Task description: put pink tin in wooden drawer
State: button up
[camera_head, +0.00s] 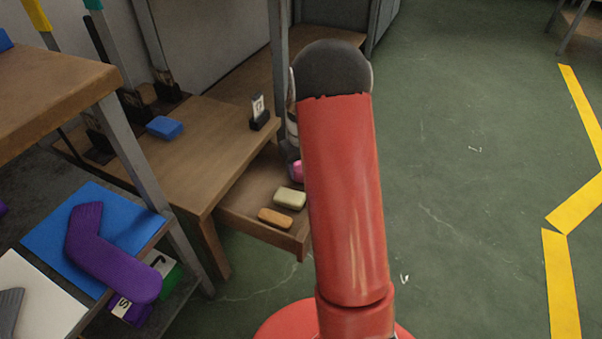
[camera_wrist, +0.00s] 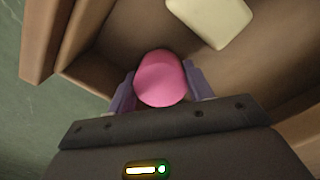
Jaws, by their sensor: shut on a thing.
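The pink tin (camera_wrist: 160,80) is between the two purple fingers of my gripper (camera_wrist: 158,88) in the wrist view. My gripper is shut on it. The tin is over or inside the open wooden drawer (camera_wrist: 95,45); I cannot tell whether it touches the drawer floor. In the head view a small part of the pink tin (camera_head: 297,170) shows beside my red arm, which hides most of the gripper. The drawer (camera_head: 240,200) is pulled out from under a wooden table.
A pale block (camera_head: 290,198) and an orange block (camera_head: 275,217) lie in the drawer's front part. The table top (camera_head: 205,140) holds a blue block (camera_head: 164,127) and a small card stand (camera_head: 259,115). A purple sock-shaped piece (camera_head: 105,255) lies at left. Green floor is clear at right.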

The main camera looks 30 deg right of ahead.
jog(key=shift+f, duration=0.95)
jog(key=o, duration=0.7)
jog(key=shift+f, duration=0.15)
